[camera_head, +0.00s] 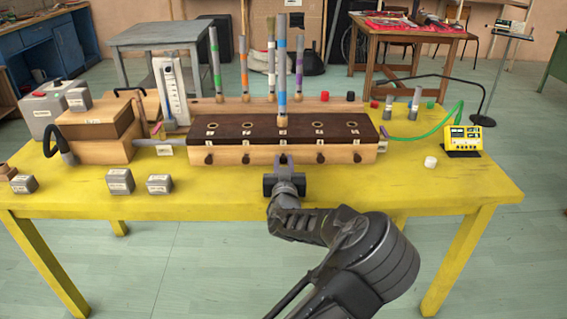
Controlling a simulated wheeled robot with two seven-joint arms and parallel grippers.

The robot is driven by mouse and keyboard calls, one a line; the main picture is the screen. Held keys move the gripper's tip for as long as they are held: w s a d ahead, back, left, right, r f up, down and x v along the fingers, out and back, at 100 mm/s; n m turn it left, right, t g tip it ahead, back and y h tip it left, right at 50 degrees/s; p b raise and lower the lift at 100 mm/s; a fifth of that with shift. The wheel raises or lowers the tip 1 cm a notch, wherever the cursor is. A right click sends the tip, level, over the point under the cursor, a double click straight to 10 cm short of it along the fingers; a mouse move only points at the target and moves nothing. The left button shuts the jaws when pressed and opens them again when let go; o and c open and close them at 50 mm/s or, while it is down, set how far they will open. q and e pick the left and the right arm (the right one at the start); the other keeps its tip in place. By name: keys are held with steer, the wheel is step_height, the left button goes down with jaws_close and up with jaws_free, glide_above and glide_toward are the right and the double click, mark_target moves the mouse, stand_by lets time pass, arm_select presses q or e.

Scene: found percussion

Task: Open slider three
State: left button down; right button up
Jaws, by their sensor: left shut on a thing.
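A wooden wind chest (227,154) with a dark brown top (262,133) stands on the yellow table. Its front face has a row of dark slider knobs, such as the leftmost knob (208,159) and the rightmost knob (357,158). My left gripper (284,165) is at the middle knob, slider three, in front of the chest. It is shut on that knob, which its fingers mostly hide. How far the slider stands out cannot be told. A tall pipe with blue bands (282,75) stands upright on the chest top. My right gripper is not in view.
Several banded pipes, like the green one (215,62), stand behind the chest. A wooden box (100,130) and grey weights (120,181) are at left. A yellow meter (463,138), green cable and white cap (430,162) are at right. The table's front right (440,190) is clear.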

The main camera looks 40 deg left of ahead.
mark_target(284, 160)
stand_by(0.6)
arm_select(q)
steer(key=shift+v, duration=1.5)
steer(key=c, duration=1.2)
jaws_free()
steer(key=shift+c, duration=0.2)
steer(key=shift+d, duration=0.1)
steer(key=v, duration=0.7)
steer(key=shift+s+d+p, duration=0.2)
steer(key=shift+s+p, duration=0.1)
steer(key=shift+p, duration=0.05)
